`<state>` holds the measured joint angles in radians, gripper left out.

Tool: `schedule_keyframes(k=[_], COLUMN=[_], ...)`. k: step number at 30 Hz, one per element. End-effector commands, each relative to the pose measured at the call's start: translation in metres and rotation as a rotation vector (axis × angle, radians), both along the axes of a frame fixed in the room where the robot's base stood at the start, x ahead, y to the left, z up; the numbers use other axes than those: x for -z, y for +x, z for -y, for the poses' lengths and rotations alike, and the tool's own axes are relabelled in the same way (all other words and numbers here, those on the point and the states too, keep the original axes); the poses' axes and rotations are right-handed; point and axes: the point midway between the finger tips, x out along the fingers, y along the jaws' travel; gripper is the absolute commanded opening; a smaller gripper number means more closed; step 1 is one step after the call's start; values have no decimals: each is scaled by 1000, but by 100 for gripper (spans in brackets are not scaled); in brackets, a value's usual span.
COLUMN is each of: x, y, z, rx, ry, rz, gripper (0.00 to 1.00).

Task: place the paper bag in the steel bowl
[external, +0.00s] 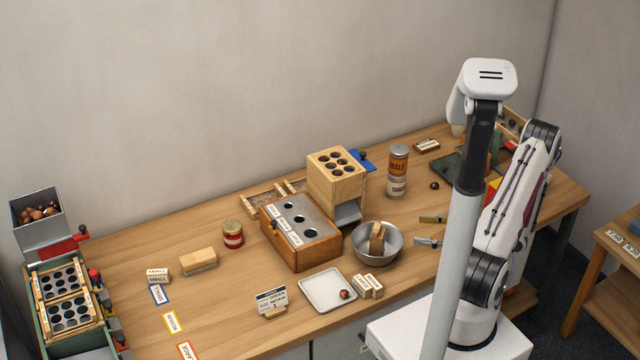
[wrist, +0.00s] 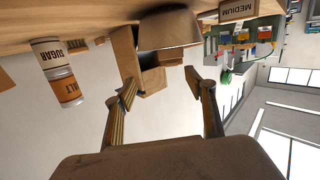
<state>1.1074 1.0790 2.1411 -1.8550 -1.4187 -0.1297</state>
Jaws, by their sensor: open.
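The brown paper bag (external: 377,236) stands roughly upright inside the steel bowl (external: 362,255), its top above the rim. The bowl rests on the table right of the wooden box with the metal top. My gripper (external: 430,230) is open and empty, to the right of the bowl and apart from the bag. In the wrist view, which is upside down, my gripper (wrist: 164,84) has its fingers spread, and the bowl (wrist: 168,26) shows beyond them. Brown shapes overlap near the bowl there, and I cannot clearly separate the bag from the wooden tower.
A wooden tower (external: 336,177) with holes stands behind the bowl. Salt and sugar cans (external: 398,171) stand behind it to the right. A white tray (external: 312,304) and small label blocks (external: 367,286) lie in front. The table between bowl and gripper looks clear.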

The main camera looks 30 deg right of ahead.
Motion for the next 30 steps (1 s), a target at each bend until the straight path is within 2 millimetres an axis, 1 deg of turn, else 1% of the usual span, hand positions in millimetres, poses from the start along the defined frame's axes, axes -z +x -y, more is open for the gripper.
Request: schedule_keyframes(k=[7, 14, 18, 23, 30], x=[-3, -16, -30, -52, -93], y=[41, 75, 93, 109, 124], z=[19, 41, 53, 65, 78], rx=[52, 133, 192, 266, 390], ry=[-217, -404, -504, -602, -715], rz=[-86, -160, -200, -241, -295], gripper=[55, 55, 55, 55, 55])
